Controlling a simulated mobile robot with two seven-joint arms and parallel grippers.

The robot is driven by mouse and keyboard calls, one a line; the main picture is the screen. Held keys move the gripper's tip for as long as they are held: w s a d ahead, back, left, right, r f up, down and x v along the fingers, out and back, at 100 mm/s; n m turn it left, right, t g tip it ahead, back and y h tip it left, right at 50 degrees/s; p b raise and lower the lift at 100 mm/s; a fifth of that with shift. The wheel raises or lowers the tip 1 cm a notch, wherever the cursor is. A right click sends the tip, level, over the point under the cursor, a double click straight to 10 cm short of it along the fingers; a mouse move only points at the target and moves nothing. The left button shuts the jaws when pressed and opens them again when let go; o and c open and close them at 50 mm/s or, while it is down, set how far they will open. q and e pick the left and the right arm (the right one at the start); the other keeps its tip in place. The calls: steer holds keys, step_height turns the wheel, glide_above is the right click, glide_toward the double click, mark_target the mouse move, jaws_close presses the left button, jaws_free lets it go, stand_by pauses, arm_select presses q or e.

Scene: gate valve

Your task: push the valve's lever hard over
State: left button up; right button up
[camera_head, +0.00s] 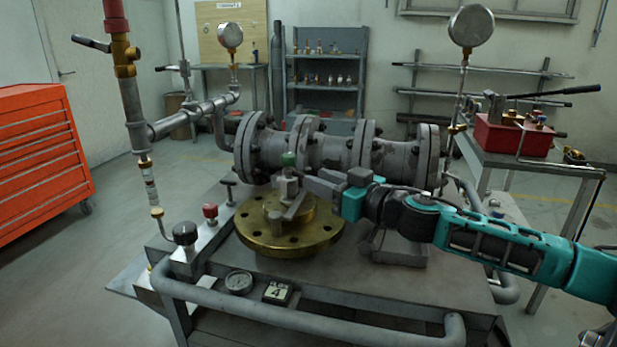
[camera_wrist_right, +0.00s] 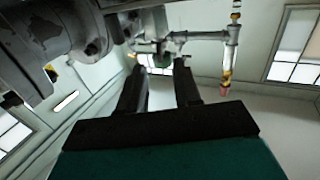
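A short grey lever (camera_head: 297,207) slants beside the stem. My right gripper (camera_head: 312,180) comes in from the right, with its fingertips close to the stem block. Whether they touch it is unclear. In the right wrist view, the two dark fingers (camera_wrist_right: 159,72) stand apart with nothing clearly held between them. Something green shows beyond their tips. My left gripper is not in view.
A large grey flanged pipe (camera_head: 335,150) runs just behind the valve. A black knob (camera_head: 185,234) and a red knob (camera_head: 210,211) stand left of the flange. A tubular rail (camera_head: 300,320) borders the cart's front. An orange tool cabinet (camera_head: 40,165) stands at far left.

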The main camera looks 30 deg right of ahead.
mark_target(295, 174)
steer(key=shift+p+x, duration=0.35)
steer(key=shift+x, duration=1.55)
steer(key=shift+c, duration=0.4)
jaws_close()
